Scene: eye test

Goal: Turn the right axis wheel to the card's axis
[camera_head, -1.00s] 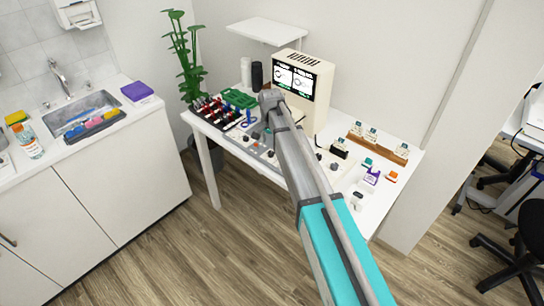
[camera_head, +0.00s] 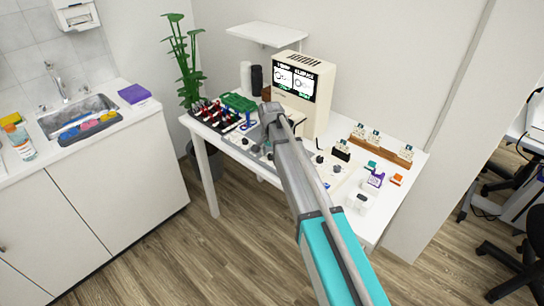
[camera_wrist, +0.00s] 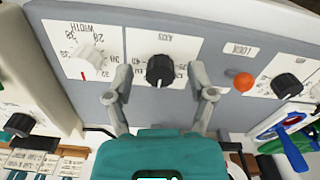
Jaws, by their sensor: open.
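A grey panel (camera_wrist: 225,55) with labelled dials fills the wrist view, its print upside down. A black wheel (camera_wrist: 160,68) under the word AXIS sits between the fingertips of my gripper (camera_wrist: 160,78). My gripper is open, one finger on each side of this wheel; I cannot tell if either touches it. Another black wheel (camera_wrist: 286,86) is at the right, and its label is not readable. In the head view my arm hides part of the panel (camera_head: 250,148). A small card (camera_head: 342,149) stands in a black holder; its print is too small to read.
A white WIDTH dial (camera_wrist: 89,57) and an orange LOCK knob (camera_wrist: 243,82) flank the gripped area. A monitor (camera_head: 297,82) with two round drawings stands behind the panel.

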